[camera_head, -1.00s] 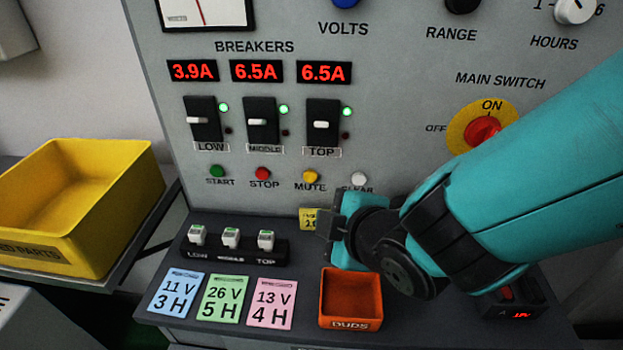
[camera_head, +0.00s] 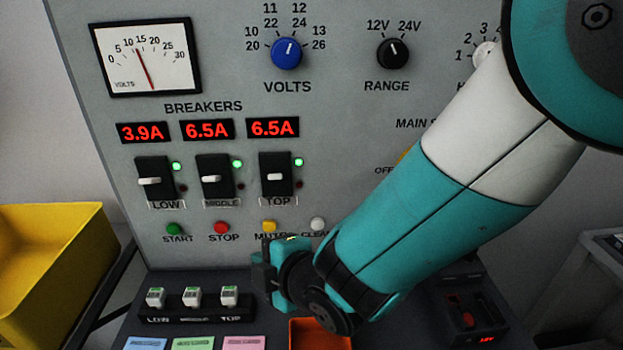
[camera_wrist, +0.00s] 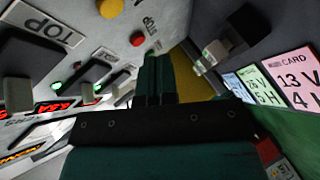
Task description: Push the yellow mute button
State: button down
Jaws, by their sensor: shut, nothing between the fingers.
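The yellow mute button (camera_head: 269,226) is in the button row under the breakers, above the word MUTE, which my gripper partly covers. My gripper (camera_head: 262,262) is shut and empty, just below the button in the head view. I see no contact with the button. In the wrist view the shut fingers (camera_wrist: 155,78) point past the yellow button (camera_wrist: 109,8), which is at the top edge, and the red stop button (camera_wrist: 137,38) is nearer their tips.
The green start button (camera_head: 174,229), red stop button (camera_head: 221,228) and white clear button (camera_head: 318,224) share the row. Below are small plugs in a black holder (camera_head: 192,312) and an orange duds bin (camera_head: 318,336). A yellow bin (camera_head: 50,270) stands left.

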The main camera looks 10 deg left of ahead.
aim_at(254, 231)
jog(key=shift+w+a, duration=0.25)
jog(key=shift+w, duration=0.8)
jog(key=shift+w+a, duration=0.25)
jog(key=shift+w, duration=0.8)
dwell(0.4)
jog(key=shift+w+a+b, duration=0.1)
jog(key=shift+w+b, duration=0.25)
jog(key=shift+w, duration=0.05)
jog(key=shift+w+a, duration=0.1)
jog(key=shift+w, duration=0.3)
dwell(0.5)
dwell(0.4)
jog(key=shift+s+d+b, duration=0.2)
jog(key=shift+s+b, duration=0.2)
jog(key=shift+s, duration=0.4)
jog(key=s, duration=0.2)
jog(key=s+d+b, duration=0.1)
jog(key=s, duration=0.2)
jog(key=shift+d, duration=0.1)
